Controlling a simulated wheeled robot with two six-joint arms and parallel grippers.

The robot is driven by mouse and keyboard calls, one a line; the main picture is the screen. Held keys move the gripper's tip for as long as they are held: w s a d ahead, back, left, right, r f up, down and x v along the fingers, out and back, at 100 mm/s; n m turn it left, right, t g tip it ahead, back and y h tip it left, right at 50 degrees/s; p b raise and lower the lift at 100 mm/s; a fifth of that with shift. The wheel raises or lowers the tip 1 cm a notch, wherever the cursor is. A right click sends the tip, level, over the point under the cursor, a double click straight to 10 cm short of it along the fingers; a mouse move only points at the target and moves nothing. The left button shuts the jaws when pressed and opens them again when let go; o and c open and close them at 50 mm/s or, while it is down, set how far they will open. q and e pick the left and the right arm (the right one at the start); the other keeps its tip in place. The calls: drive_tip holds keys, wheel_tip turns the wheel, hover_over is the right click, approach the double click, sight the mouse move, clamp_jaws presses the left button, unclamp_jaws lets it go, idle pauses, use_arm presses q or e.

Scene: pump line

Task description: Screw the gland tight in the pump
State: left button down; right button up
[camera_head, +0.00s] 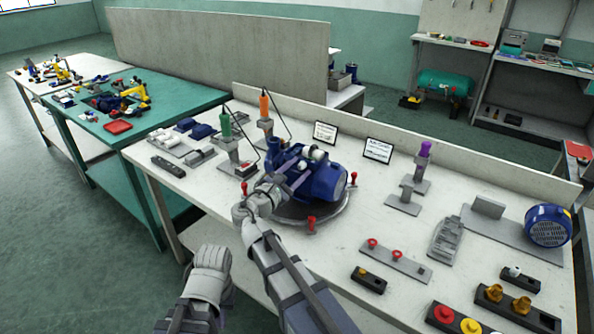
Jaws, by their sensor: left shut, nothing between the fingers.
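The blue pump (325,186) sits on a round dark plate (300,214) at the middle of the white bench. My right arm reaches up from the bottom middle. Its gripper (283,182) is at the near left side of the pump, and its fingertips are hard to make out against it. I cannot tell whether it holds anything. The gland in the pump cannot be made out behind the arm. My left gripper (182,318) is low at the bottom left, shut and empty, away from the pump.
Green (225,126) and orange-handled (264,105) tools stand behind the pump, a purple-handled tool (424,150) to its right. Red knobs (311,223) ring the plate.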

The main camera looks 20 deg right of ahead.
drive_tip(key=shift+n, duration=1.7)
drive_tip(key=shift+n, duration=1.8)
drive_tip(key=shift+n, duration=1.7)
drive_tip(key=shift+n, duration=1.7)
